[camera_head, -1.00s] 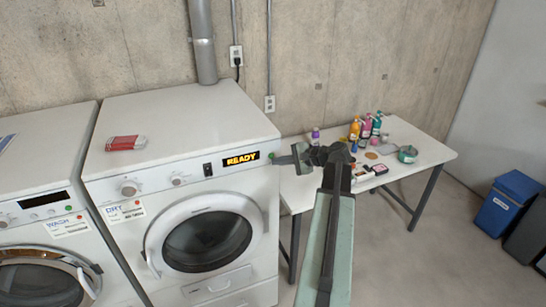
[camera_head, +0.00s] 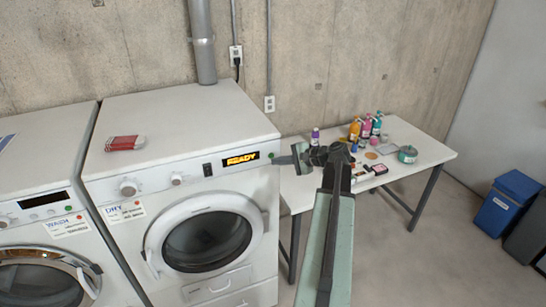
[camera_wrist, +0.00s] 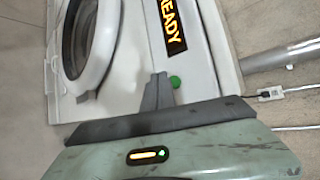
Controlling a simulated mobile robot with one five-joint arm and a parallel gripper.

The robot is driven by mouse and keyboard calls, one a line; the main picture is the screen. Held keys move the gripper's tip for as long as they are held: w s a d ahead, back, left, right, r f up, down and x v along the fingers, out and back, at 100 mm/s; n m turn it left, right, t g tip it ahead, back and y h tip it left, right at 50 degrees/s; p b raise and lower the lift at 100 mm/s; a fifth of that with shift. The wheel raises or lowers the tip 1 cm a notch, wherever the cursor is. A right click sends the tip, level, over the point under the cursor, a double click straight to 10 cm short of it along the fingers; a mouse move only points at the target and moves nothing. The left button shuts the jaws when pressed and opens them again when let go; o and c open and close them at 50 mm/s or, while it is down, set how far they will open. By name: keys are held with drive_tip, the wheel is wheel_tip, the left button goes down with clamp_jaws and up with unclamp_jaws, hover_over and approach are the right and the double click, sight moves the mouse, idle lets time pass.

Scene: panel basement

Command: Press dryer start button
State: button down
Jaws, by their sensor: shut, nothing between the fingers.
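The dryer (camera_head: 110,192) is the white front-loader with a DRY label and a closed round door. Its display (camera_head: 241,159) reads READY in lit yellow letters. The green start button (camera_wrist: 175,82) shows in the wrist view, just right of my fingertips and beyond the READY display. My gripper (camera_wrist: 158,80) is shut and empty, its dark fingers pointing at the dryer front beside the button. In the head view my gripper (camera_head: 277,160) is at the panel's right end; I cannot tell whether it touches the panel.
A washer (camera_head: 40,160) stands left of the dryer. A blue bin (camera_head: 505,207) is at far right, with open floor in front.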

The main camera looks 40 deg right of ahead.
drive_tip(key=shift+w, duration=0.1)
idle(0.6)
drive_tip(key=shift+w+d, duration=0.15)
drive_tip(key=shift+w, duration=0.3)
